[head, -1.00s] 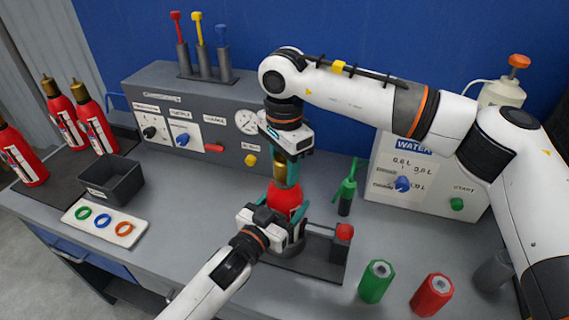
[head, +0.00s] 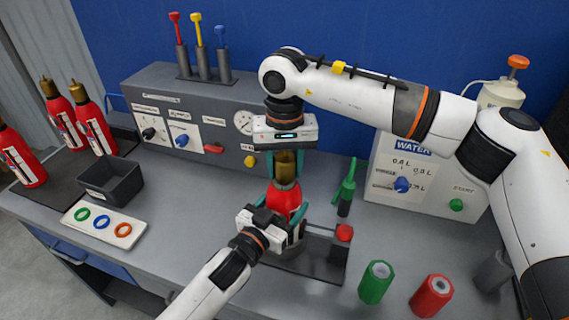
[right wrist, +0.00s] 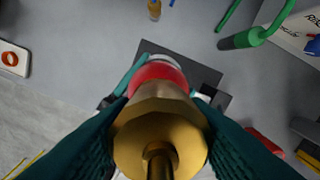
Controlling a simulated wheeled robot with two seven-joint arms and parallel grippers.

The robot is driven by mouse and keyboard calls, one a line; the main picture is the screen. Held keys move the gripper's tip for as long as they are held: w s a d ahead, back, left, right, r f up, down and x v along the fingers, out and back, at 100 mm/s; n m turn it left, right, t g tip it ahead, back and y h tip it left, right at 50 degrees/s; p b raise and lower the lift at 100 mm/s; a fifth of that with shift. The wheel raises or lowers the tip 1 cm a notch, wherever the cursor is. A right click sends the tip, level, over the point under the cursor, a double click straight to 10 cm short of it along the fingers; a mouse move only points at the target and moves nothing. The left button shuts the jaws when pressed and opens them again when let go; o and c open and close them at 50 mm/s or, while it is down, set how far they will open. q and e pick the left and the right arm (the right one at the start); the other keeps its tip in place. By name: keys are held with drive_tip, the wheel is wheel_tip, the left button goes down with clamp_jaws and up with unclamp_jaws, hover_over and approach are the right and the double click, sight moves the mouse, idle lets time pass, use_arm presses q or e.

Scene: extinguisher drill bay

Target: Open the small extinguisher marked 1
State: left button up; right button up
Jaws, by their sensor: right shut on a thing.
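A small red extinguisher (head: 285,198) stands upright in a dark holder (head: 318,262) on the bench; its number is not readable from here. My right gripper (head: 286,168) comes from above and is shut on its brass top (head: 286,160). In the right wrist view the brass top (right wrist: 160,135) sits between the teal fingers, with the red body (right wrist: 157,72) below. The brass top still sits over the body; I cannot tell how loose it is. My left gripper (head: 283,225) has its fingers around the red body from the front and looks shut on it.
Several red extinguishers (head: 95,125) stand at the left beside a dark bin (head: 112,185) and a ring tray (head: 104,222). A grey panel (head: 190,110) and a water unit (head: 415,185) stand behind. Green (head: 376,282) and red (head: 432,296) cylinders stand at front right.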

drive_tip(key=shift+r, duration=0.2)
drive_tip(key=shift+r, duration=0.95)
drive_tip(key=shift+r, duration=0.1)
drive_tip(key=shift+r, duration=1.9)
use_arm(q)
drive_tip(key=o, duration=1.9)
drive_tip(key=shift+o, duration=0.2)
